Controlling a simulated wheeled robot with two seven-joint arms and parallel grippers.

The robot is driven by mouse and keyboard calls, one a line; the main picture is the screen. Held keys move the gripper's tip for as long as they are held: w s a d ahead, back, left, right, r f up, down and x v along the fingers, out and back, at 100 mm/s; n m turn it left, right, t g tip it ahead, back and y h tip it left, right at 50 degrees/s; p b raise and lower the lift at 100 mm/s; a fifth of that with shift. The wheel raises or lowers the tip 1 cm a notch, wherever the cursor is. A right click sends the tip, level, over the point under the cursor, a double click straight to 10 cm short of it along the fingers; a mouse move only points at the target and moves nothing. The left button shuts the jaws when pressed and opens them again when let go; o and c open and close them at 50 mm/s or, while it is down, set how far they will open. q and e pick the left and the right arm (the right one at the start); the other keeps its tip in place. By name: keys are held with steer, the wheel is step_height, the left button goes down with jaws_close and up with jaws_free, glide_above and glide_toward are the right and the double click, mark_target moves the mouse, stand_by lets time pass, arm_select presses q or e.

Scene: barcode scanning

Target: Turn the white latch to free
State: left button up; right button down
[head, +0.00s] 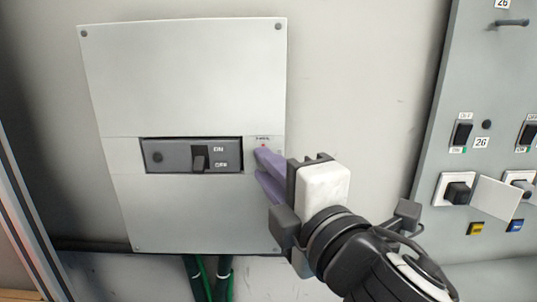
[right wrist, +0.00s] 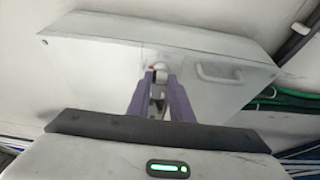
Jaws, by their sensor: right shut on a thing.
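My right gripper (head: 260,166) reaches the right edge of a pale grey panel (head: 190,75), just under a small label with a red mark (head: 263,146). Its purple fingers hide the white latch in the head view. In the right wrist view, the gripper (right wrist: 161,82) is shut on the white latch (right wrist: 160,72), whose rounded white end shows between the fingertips. The latch's exact angle is hard to tell. Left of the gripper, the panel holds a dark breaker switch (head: 200,158) marked ON and OFF. My left gripper is not in view.
A second grey panel (head: 420,150) with dark switches (head: 462,134) and coloured buttons (head: 476,229) stands at the right. Green cables (head: 208,280) run below the main panel. Bare wall (head: 360,80) lies between the two panels.

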stand_by(0.4)
steer(key=c, duration=1.6)
jaws_free()
